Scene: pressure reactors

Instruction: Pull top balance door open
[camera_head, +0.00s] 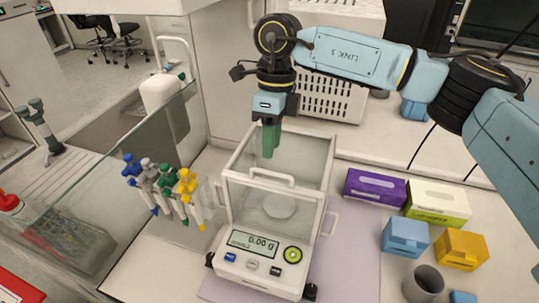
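The balance (262,262) is a white box with a clear glass draft shield, standing on a pale mat. Its display reads 0.00 g. A white bar handle (271,177) sits at the front edge of the top door, which appears closed. A round weighing pan (280,207) shows through the glass. My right gripper (268,152) has green fingers pointing down over the rear part of the balance's top, behind the handle. The fingers overlap in this view, so their gap and their height above the glass are unclear. My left gripper is out of view.
Several pipettes (165,185) hang on a stand left of the balance, by a glass panel. A purple box (375,187), a green-white box (437,203), blue and yellow boxes and a grey cup (424,284) stand at the right. A white basket (330,98) is behind.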

